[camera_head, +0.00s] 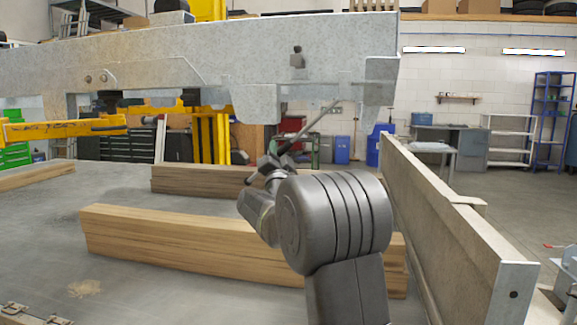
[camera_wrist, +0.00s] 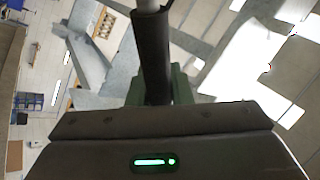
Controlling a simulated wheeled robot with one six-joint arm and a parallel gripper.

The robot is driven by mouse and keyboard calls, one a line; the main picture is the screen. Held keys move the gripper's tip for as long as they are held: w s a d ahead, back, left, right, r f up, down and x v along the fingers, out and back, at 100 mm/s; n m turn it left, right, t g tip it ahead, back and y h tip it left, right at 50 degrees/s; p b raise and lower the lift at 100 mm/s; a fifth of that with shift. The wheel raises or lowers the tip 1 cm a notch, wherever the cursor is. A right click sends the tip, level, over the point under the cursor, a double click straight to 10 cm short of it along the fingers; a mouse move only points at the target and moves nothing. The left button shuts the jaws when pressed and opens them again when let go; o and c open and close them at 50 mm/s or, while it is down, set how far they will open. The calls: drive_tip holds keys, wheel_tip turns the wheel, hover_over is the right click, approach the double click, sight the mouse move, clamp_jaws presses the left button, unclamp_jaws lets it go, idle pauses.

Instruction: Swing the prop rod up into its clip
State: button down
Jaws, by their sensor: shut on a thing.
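The thin grey prop rod (camera_head: 318,118) slants up and right from my gripper (camera_head: 279,154) to the underside of the grey trailer frame (camera_head: 230,60). In the wrist view, the rod's dark sleeve (camera_wrist: 151,45) runs down between the green fingers of my gripper (camera_wrist: 157,92), which are shut on it. The lighter rod shows above the sleeve at the top edge. A small dark fitting (camera_head: 297,58), possibly the clip, sits on the frame's side above and slightly right of my gripper. The rod is apart from this fitting.
A long metal side panel (camera_head: 450,215) stands close on the right. Yellow lift arms (camera_head: 65,128) are at the left under the frame.

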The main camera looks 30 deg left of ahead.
drive_tip(key=shift+s+a+r+m+t+h, duration=0.2)
drive_tip(key=shift+a+r+m+t+h, duration=0.35)
drive_tip(key=shift+r+m, duration=0.3)
drive_tip(key=c, duration=1.3)
unclamp_jaws()
drive_tip(key=b+v, duration=0.2)
drive_tip(key=v, duration=1.1)
drive_tip(key=shift+s+d+f, duration=0.2)
drive_tip(key=shift+s+f, duration=0.05)
